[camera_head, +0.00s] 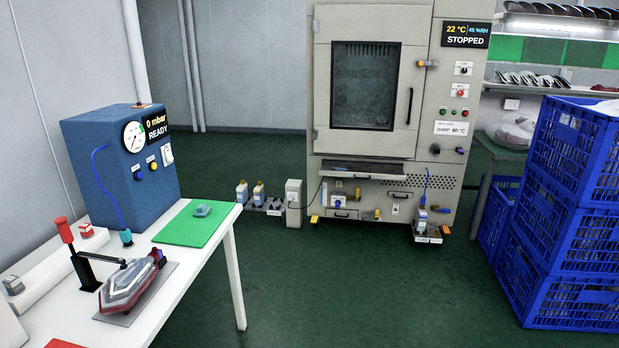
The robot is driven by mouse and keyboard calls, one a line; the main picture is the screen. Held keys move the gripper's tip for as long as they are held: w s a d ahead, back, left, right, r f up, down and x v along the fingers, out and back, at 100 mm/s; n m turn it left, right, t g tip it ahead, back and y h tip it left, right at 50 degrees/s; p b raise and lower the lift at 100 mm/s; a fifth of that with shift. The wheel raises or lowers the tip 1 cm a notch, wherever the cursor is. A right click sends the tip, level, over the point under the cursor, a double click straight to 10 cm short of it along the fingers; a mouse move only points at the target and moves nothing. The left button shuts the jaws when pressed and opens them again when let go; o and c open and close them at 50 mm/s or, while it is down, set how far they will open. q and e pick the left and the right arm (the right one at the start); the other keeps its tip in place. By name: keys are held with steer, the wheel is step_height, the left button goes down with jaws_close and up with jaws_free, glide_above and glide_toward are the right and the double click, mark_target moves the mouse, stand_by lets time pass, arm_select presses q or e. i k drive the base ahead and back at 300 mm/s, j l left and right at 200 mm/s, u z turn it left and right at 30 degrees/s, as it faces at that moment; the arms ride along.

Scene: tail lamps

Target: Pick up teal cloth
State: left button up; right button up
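A small teal item (202,210), which looks like a folded or crumpled cloth, lies on a green mat (185,230) near the far right end of the white table (190,290) on the left. Nothing touches it from above. Neither of my grippers is in view.
On the table a blue pressure box (105,168) reads READY, and a tail lamp (130,283) sits in a fixture with a red-handled clamp (65,230). A chamber (378,170) reads STOPPED. Blue crates (570,215) stand stacked at right.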

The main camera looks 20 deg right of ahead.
mark_target(202, 211)
steer(key=i+l+u, duration=0.35)
steer(key=i+l, duration=0.55)
steer(key=l, duration=0.15)
